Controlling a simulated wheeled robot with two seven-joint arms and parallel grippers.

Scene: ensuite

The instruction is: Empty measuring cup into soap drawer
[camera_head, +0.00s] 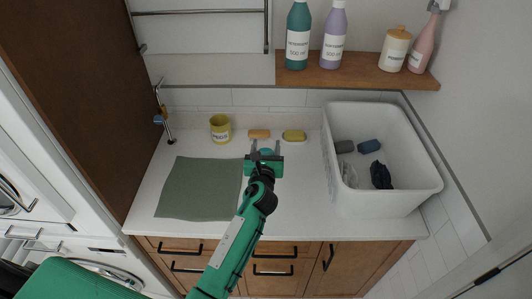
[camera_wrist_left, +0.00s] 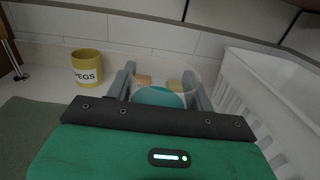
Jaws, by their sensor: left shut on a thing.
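My left gripper (camera_head: 264,157) is shut on a clear measuring cup (camera_wrist_left: 198,76) above the white counter. Teal liquid (camera_wrist_left: 158,97) shows inside the cup in the left wrist view. The cup looks roughly upright, and its lower part is hidden behind my gripper. White appliance fronts (camera_head: 40,190) with grey handles stand at the left in the head view. I cannot tell which part is the soap drawer. My right gripper is not in view.
A green mat (camera_head: 198,190) lies on the counter, with a yellow PEGS cup (camera_head: 220,128) behind it. Orange (camera_head: 259,133) and yellow (camera_head: 294,135) bars lie at the back. A white basket (camera_head: 405,200) holding dark cloths stands right. A bottle shelf (camera_head: 350,72) is above.

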